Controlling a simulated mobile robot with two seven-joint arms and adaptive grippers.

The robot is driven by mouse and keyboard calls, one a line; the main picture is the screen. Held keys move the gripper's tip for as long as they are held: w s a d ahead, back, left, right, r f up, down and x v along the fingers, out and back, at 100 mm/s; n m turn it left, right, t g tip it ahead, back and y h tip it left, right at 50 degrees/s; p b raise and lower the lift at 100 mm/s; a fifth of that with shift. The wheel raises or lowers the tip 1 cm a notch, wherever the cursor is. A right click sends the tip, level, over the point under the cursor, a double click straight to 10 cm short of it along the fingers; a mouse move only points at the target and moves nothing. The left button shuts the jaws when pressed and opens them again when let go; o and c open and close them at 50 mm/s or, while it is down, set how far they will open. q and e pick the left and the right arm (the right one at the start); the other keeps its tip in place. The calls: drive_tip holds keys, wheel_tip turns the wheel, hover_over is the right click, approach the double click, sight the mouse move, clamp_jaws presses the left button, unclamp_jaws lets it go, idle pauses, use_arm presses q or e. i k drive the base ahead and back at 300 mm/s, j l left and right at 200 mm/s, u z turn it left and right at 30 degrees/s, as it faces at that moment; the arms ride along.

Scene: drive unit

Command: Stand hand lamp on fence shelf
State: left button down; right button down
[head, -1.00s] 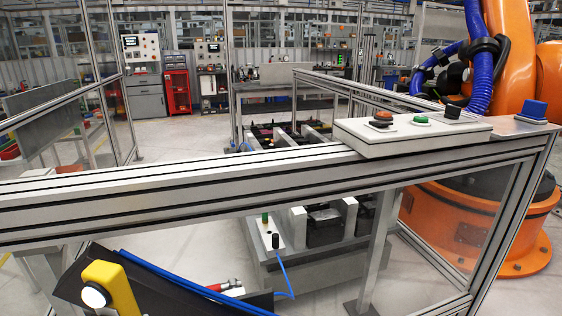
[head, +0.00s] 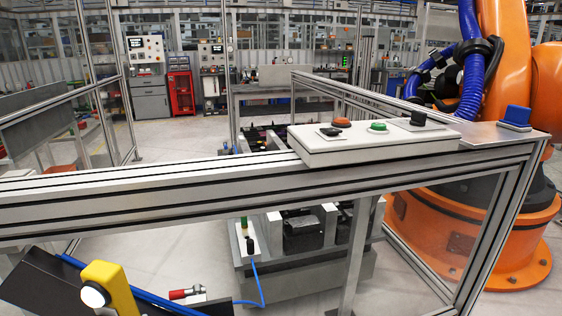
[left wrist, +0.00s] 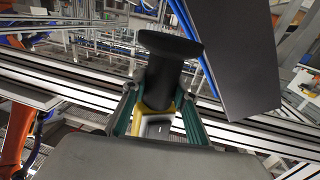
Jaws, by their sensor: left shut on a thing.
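The hand lamp shows in the head view as a yellow body (head: 122,290) with a round white lens, at the bottom left in front of a dark panel. In the left wrist view the lamp's black flared end (left wrist: 165,60) and a bit of yellow sit between the teal fingers of my left gripper (left wrist: 158,98), which is shut on it. The gripper's fingers are not clear in the head view. A grey flat plate (head: 480,134) lies on the fence corner at right. I cannot tell whether this plate is the fence shelf. My right gripper is not in view.
The aluminium fence rail (head: 200,193) crosses the view. A white control box (head: 350,150) with several buttons sits on it. A blue block (head: 517,115) stands on the corner plate. A dark panel (head: 45,285) lies at lower left. An orange robot (head: 505,60) stands behind at right.

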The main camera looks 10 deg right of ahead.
sight(473, 132)
drive_tip(key=l+u, duration=0.1)
drive_tip(key=l, duration=1)
drive_tip(key=l+u, duration=0.1)
drive_tip(key=l, duration=0.95)
drive_tip(key=k+l+u, duration=0.1)
drive_tip(key=l, duration=0.95)
